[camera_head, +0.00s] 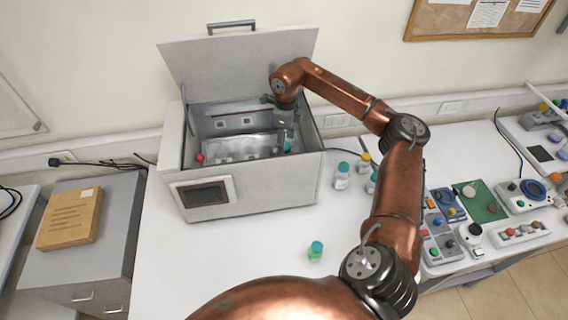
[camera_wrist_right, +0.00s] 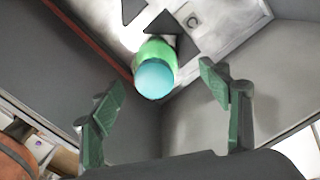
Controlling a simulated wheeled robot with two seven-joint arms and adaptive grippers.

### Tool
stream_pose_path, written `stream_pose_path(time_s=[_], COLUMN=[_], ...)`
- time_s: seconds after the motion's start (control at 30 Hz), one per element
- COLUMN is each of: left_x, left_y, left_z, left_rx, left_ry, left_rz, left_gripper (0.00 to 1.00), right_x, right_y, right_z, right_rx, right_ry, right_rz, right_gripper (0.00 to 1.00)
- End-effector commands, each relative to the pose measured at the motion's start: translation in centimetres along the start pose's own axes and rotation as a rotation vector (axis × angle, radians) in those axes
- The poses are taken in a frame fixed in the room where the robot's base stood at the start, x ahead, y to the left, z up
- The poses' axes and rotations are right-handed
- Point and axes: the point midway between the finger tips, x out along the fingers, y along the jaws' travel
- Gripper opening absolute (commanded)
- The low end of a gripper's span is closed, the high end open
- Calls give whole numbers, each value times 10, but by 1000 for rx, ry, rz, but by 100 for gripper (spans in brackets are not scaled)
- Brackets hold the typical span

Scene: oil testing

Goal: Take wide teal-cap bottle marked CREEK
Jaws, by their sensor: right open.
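My right gripper (camera_head: 284,122) reaches down into the open grey box, near its right inner wall. In the right wrist view its two green fingers (camera_wrist_right: 160,85) are apart with nothing held between them. A green bottle with a teal cap (camera_wrist_right: 155,78) stands in the box, beyond and between the fingertips; only a bit of teal shows beside the gripper in the head view. On the table are a green bottle with a teal cap (camera_head: 316,251) and two pale teal-capped bottles (camera_head: 341,176), (camera_head: 371,184). No name can be read on any of them. My left gripper is out of view.
The grey box (camera_head: 259,191) has its lid (camera_head: 243,66) raised at the back. A red-capped item (camera_head: 199,158) sits inside at the left. A yellow-capped bottle (camera_head: 364,162) stands right of the box. Control panels and instruments (camera_head: 484,201) fill the right side. The front left tabletop is clear.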

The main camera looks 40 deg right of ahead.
Motion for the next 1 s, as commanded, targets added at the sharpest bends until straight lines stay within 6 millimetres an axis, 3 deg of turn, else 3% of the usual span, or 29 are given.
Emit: stream_pose_path(time_s=[0.6, 0.9, 1.0], left_x=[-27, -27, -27], left_y=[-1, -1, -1], left_z=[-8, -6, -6], left_rx=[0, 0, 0], left_ry=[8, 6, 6], left_rz=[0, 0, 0], left_gripper=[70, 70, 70], right_x=[69, 76, 75], right_y=[7, 6, 6], right_z=[2, 2, 2], right_rx=[1, 0, 0], right_ry=[0, 0, 0], right_rz=[1, -1, -1], right_gripper=[70, 70, 64])
